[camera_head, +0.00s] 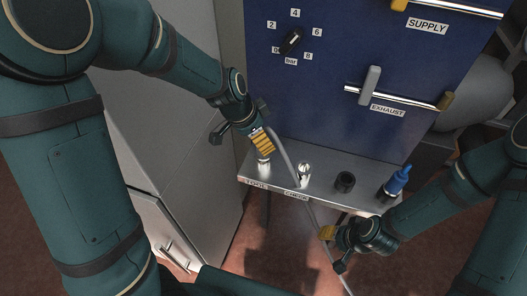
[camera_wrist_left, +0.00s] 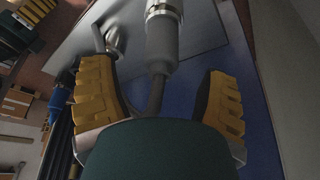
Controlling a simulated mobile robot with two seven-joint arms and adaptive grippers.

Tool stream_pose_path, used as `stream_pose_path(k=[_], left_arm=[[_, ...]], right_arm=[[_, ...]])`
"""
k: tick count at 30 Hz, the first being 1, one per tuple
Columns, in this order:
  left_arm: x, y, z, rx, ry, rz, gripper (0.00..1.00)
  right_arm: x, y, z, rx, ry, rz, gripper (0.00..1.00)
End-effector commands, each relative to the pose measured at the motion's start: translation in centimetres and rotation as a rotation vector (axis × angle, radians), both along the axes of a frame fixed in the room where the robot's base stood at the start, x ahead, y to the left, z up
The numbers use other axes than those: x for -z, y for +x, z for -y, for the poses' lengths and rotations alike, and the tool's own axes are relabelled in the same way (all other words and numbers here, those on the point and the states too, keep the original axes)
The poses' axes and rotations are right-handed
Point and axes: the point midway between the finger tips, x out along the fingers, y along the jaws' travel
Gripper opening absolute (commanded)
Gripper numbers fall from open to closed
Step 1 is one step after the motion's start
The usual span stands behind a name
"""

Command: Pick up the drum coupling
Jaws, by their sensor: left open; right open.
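A grey cylinder with a shiny metal collar (camera_wrist_left: 163,40) and a dark hose at its end appears between the fingers of my left gripper (camera_wrist_left: 158,80) in the left wrist view. It looks like the drum coupling, though no readable label confirms this. The fingers are open with clear gaps on both sides. In the head view the left gripper (camera_head: 262,141) is at the left end of the metal shelf, just above a pale fitting (camera_head: 263,166). My right gripper (camera_head: 338,236) is open and empty, in front of and below the shelf; its fingers are partly hidden.
The metal shelf (camera_head: 325,190) also holds a shiny fitting (camera_head: 304,174), a black ring-shaped socket (camera_head: 345,182) and a blue-topped fitting (camera_head: 396,182). A grey hose (camera_head: 284,159) crosses in front. Behind stands a blue panel (camera_head: 330,100) with a dial and levers. A grey cabinet (camera_head: 175,150) is left.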

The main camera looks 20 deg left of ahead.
Motion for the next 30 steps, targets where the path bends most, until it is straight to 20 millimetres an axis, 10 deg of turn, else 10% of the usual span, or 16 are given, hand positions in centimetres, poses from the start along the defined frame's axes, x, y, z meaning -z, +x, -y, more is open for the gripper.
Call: stream_pose_path(k=[25, 30], left_arm=[[5.8, 1.4, 1.3, -0.002, 0.0, 0.002, 0.75], [5.8, 1.4, 1.4, -0.002, 0.0, 0.002, 0.23]], right_arm=[[1.5, -0.1, -0.1, -0.003, -0.002, -0.003, 0.53], [1.5, -0.1, -0.1, -0.003, -0.002, -0.003, 0.53]])
